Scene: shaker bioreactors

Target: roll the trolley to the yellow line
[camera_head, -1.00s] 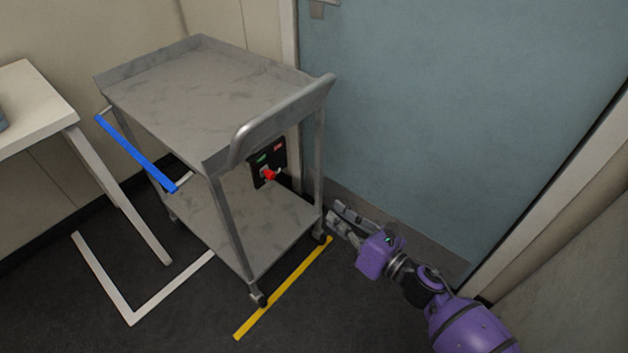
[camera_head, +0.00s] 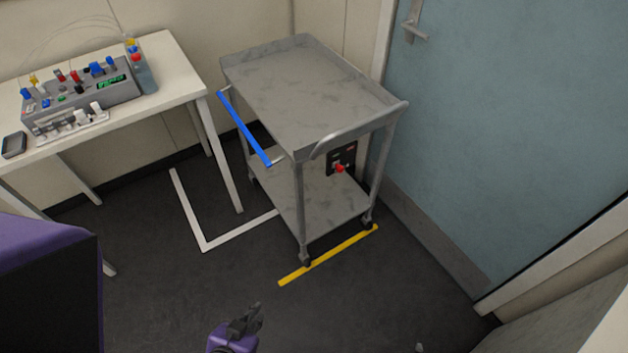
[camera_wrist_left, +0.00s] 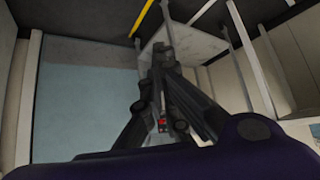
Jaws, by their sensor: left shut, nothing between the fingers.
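The grey metal trolley (camera_head: 300,85) stands upright near the door, with a curved grey handle (camera_head: 350,128) on its right end and a blue bar (camera_head: 243,128) on its left side. Its two wheels at the near right end are at the edge of the yellow line (camera_head: 328,255) on the floor. My left gripper (camera_head: 250,312) is shut and empty, low in the head view, in front of the trolley and apart from it. In the left wrist view its shut fingers (camera_wrist_left: 158,60) cover part of the trolley; the yellow line (camera_wrist_left: 143,18) shows at the top. My right gripper is not in view.
A white table (camera_head: 175,68) with a bioreactor unit (camera_head: 85,95) stands left of the trolley. A white floor mark (camera_head: 205,247) lies between them. The blue-grey door (camera_head: 490,130) is close on the right. The dark floor (camera_head: 200,290) in front is clear.

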